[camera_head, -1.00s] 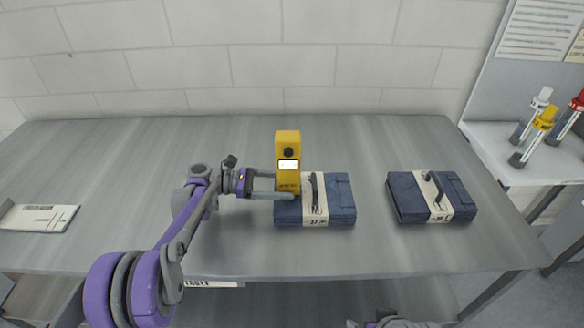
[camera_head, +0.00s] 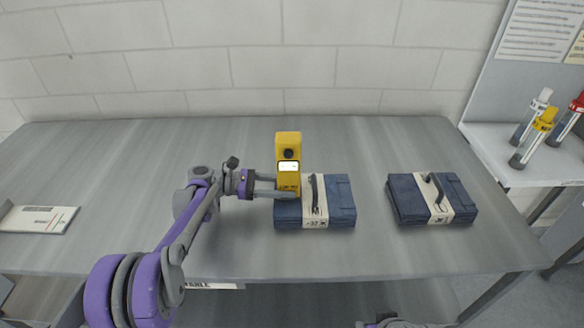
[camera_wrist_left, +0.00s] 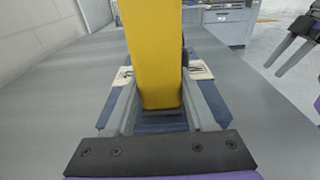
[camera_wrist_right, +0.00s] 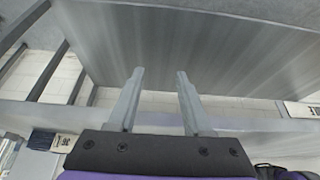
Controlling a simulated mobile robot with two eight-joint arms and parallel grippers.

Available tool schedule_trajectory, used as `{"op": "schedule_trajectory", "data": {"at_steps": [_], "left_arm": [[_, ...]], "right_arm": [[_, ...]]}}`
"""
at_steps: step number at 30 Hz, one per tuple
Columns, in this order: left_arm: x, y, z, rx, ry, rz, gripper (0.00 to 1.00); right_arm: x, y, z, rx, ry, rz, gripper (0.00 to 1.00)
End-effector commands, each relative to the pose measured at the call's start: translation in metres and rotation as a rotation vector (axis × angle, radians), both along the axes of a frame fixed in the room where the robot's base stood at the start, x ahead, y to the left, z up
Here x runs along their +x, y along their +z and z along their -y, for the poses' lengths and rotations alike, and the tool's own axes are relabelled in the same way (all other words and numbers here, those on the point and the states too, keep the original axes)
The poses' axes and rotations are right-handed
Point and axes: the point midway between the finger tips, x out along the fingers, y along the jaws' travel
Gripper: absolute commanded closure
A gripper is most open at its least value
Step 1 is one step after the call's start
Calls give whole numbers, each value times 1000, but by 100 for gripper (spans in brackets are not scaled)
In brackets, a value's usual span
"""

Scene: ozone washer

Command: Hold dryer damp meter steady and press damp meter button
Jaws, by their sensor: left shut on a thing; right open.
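The yellow damp meter (camera_head: 288,150) stands upright at the left end of the left folded blue stack. A dark round button (camera_head: 288,154) and a lit white screen (camera_head: 288,166) are on its front. My left gripper (camera_head: 288,193) is shut on the meter's lower part; the left wrist view shows the yellow body (camera_wrist_left: 153,60) between its fingers. Whether the meter's base touches the stack is hard to tell. My right gripper (camera_wrist_right: 157,75) is open and empty, low by the table's front edge; in the head view only a bit of that arm shows at the bottom.
The left blue stack (camera_head: 342,204) and the right blue stack (camera_head: 408,199) have pale bands and dark handles. A booklet (camera_head: 36,219) lies at the table's left. Several capped tubes stand on the side shelf (camera_head: 490,150) at right. The grey table (camera_head: 120,170) is otherwise clear.

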Motion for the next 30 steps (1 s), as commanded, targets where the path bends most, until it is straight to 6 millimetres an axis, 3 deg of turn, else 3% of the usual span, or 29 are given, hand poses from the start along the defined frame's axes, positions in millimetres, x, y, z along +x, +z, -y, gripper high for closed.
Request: {"op": "schedule_trajectory", "data": {"at_steps": [1,8,30], "left_arm": [[0,0,0,0,0,0,76],[0,0,0,0,0,0,76],[0,0,0,0,0,0,76]], "right_arm": [[0,0,0,0,0,0,61],[0,0,0,0,0,0,100],[0,0,0,0,0,0,100]]}}
